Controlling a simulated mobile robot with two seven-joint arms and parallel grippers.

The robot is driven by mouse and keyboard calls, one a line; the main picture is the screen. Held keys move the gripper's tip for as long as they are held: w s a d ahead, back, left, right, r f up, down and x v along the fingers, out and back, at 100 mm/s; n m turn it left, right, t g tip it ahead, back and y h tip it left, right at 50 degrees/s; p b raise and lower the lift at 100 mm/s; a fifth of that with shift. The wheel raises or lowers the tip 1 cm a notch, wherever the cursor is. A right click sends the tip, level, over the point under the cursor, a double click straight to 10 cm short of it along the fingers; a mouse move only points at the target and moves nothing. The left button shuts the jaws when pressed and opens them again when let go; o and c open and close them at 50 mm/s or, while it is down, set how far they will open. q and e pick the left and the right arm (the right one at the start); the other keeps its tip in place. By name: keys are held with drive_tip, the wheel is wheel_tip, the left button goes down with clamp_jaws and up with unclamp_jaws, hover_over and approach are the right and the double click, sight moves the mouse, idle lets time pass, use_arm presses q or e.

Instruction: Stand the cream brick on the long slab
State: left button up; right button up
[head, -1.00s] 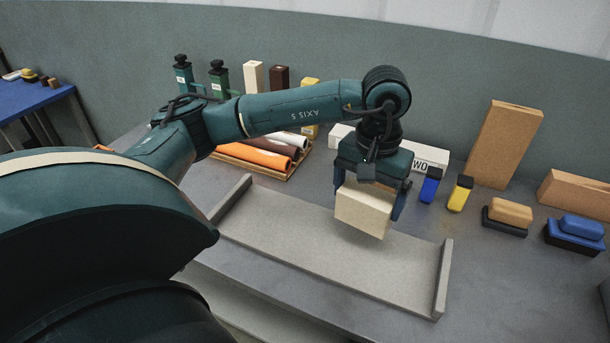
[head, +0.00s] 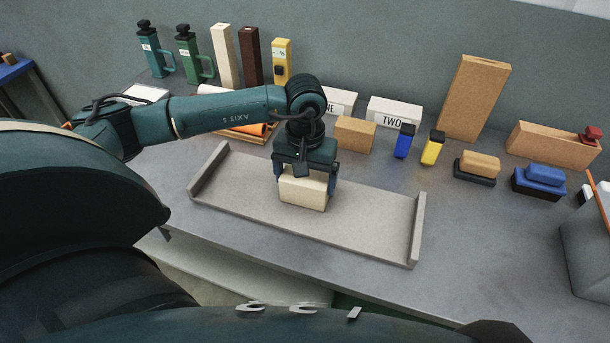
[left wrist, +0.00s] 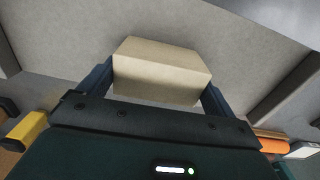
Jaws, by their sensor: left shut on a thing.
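The cream brick (head: 303,194) is a pale block held between the fingers of my left gripper (head: 306,180). The gripper is shut on it, pointing down. The long slab (head: 372,222) is a flat grey piece with a raised lip at each end, lying on the grey table. My right gripper is not in view.
Behind the slab stand a tan block (head: 355,134), a white block marked TWO (head: 395,111), and blue (head: 404,142) and yellow (head: 433,148) bottles. A tall tan block (head: 474,98) and stamp-like blocks (head: 477,165) stand right. The slab's right half is clear.

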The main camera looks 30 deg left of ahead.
use_arm(q)
drive_tip(key=shift+f, duration=0.15)
drive_tip(key=o, duration=0.9)
drive_tip(key=shift+c, duration=0.2)
drive_tip(key=shift+r, duration=0.35)
wheel_tip(320, 180, up, 12)
drive_tip(key=b, duration=0.1)
drive_tip(key=shift+f, duration=0.15)
